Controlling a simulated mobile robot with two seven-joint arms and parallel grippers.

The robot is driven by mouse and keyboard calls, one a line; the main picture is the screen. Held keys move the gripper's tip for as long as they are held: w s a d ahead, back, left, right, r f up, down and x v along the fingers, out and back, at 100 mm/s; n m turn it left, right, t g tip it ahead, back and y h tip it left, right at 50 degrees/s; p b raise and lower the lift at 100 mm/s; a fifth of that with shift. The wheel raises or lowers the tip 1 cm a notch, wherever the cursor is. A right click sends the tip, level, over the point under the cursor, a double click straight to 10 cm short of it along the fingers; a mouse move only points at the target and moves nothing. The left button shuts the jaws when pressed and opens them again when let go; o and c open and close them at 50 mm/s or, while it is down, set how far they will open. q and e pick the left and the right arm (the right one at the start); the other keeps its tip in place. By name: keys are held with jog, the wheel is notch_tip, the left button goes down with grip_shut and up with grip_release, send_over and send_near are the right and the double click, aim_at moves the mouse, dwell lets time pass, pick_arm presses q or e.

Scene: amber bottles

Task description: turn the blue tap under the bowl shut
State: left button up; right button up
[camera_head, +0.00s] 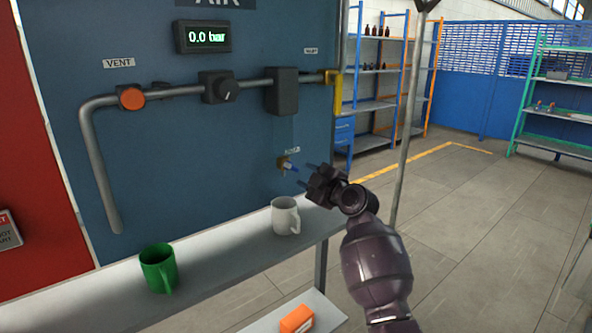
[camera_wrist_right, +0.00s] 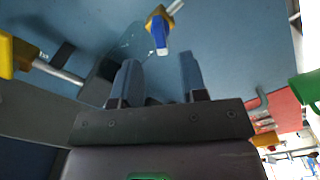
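The tap has a small brass body (camera_head: 283,162) with a blue handle (camera_head: 293,168), mounted on the blue panel below the faint clear bowl (camera_head: 284,130). In the right wrist view the blue handle (camera_wrist_right: 160,34) hangs from the brass fitting (camera_wrist_right: 157,14). My right gripper (camera_head: 306,175) is just right of the tap, its two blue fingers pointing at it. In the right wrist view its fingers (camera_wrist_right: 159,65) are apart with nothing between them, and the handle lies beyond the gap between the tips, apart from them. My left gripper is not in view.
A white mug (camera_head: 285,216) and a green mug (camera_head: 157,268) stand on the grey shelf (camera_head: 220,262) below the panel. A yellow lever (camera_head: 336,92) sits on the pipe above right. A thin grey post (camera_head: 405,130) rises behind my right arm. An orange box (camera_head: 297,319) lies lower down.

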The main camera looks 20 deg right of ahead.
aim_at(294, 169)
jog(key=shift+x, duration=2.7)
grip_shut()
